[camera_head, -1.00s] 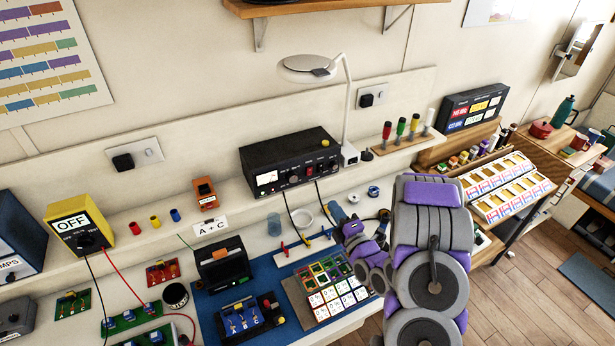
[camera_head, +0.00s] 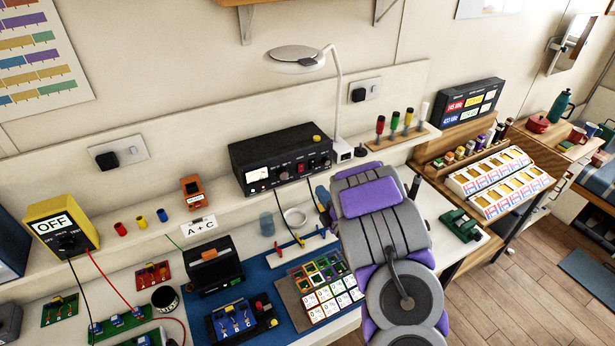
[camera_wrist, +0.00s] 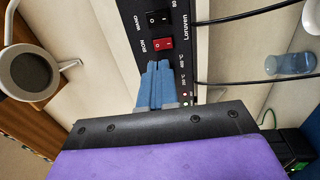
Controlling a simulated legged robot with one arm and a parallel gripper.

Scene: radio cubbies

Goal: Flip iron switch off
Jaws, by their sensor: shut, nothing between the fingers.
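The black bench unit (camera_head: 280,160) stands on the shelf against the wall, with a lit meter at its left and a red switch on its front. In the wrist view its panel (camera_wrist: 130,12) shows the red rocker switch (camera_wrist: 163,43) beside the word IRON. A black rocker switch (camera_wrist: 158,18) is beside the word WAND. My gripper (camera_wrist: 158,68) has its blue fingers shut together and empty. The tips are close to the red switch's edge; I cannot tell whether they touch. In the head view my arm hides most of the gripper.
A lamp (camera_head: 338,95) stands just right of the unit. Black cables hang from its front. A clear blue cup (camera_head: 267,224) and a white ring (camera_head: 295,217) are below it. Screwdriver-like tools stand in a wooden rack (camera_head: 400,138) to the right.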

